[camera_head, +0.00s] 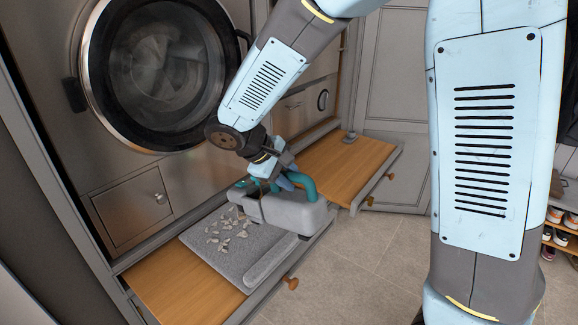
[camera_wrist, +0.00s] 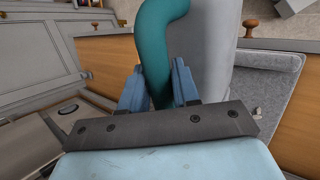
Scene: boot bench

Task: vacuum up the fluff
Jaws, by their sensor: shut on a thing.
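Pale bits of fluff (camera_head: 222,235) lie scattered on the mat, left of the vacuum. I cannot tell whether the vacuum touches the mat.
The mat lies on a pulled-out wooden bench board (camera_head: 170,283) with a round knob (camera_head: 291,283). A round-doored washer (camera_head: 160,75) stands behind. Tiled floor (camera_head: 370,255) is clear; shoes (camera_head: 562,218) are at far right.

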